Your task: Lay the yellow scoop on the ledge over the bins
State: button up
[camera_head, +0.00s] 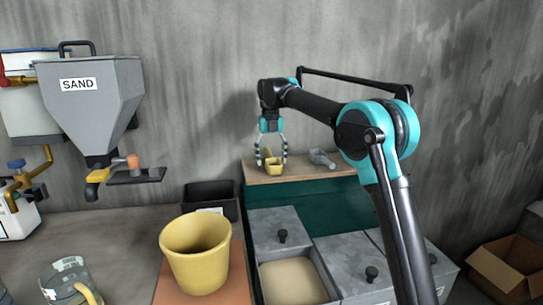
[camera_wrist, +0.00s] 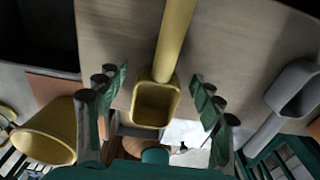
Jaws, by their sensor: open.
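The yellow scoop (camera_head: 274,168) sits on the wooden ledge (camera_head: 308,174) over the bins, near its left end. In the wrist view the scoop (camera_wrist: 155,104) has its square cup near my palm and its handle (camera_wrist: 175,40) running away to the top of the frame. My gripper (camera_head: 271,160) is over the scoop with its fingers spread. In the wrist view the fingers of my gripper (camera_wrist: 158,84) stand to either side of the scoop, with a gap visible on both sides.
A grey scoop (camera_head: 321,158) lies on the ledge to the right. Below are lidded metal bins (camera_head: 282,226) and an open bin of pale material (camera_head: 291,281). A yellow bucket (camera_head: 195,260), a black tray (camera_head: 211,199) and a sand hopper (camera_head: 92,100) stand left.

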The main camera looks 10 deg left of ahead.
aim_at(271, 157)
notch_tip(271, 157, up, 12)
jog(key=shift+w+a+r, duration=0.15)
jog(key=shift+w+a, duration=0.05)
jog(key=shift+w, duration=0.1)
dwell(0.3)
dwell(1.3)
